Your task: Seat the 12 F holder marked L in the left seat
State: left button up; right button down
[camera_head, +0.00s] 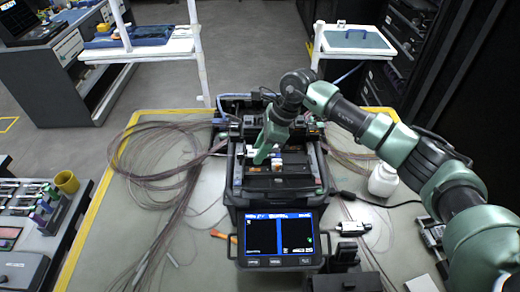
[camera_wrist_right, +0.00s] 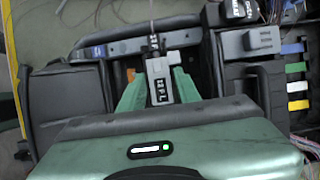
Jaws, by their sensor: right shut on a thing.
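The holder (camera_wrist_right: 161,90) is a small grey and dark block with white lettering ending in L, seen in the right wrist view. A thin cable runs from its far end. My right gripper (camera_wrist_right: 159,78) is shut on it, one green finger on each side. In the head view my right gripper (camera_head: 262,156) is over the left part of the black splicer (camera_head: 282,184); the holder cannot be made out clearly there. The left seat is hidden, and I cannot tell whether the holder touches it. My left gripper is not in view.
The splicer's lit screen (camera_head: 279,236) faces the front. Coils of thin fibre (camera_head: 160,155) lie on the table to the left. A white bottle (camera_head: 383,180) stands to the right. A yellow cup (camera_head: 67,182) stands on the left side bench.

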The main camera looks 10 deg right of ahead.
jog(key=shift+b, duration=0.3)
dwell(0.5)
jog(key=c, duration=0.9)
grip_release()
jog(key=shift+d+r, duration=0.2)
jog(key=shift+r, duration=0.05)
jog(key=b+v, duration=0.2)
jog(key=v, duration=0.4)
jog(key=shift+d+r, duration=0.15)
jog(key=shift+r, duration=0.1)
jog(key=shift+s+r, duration=0.1)
jog(key=shift+r, duration=0.25)
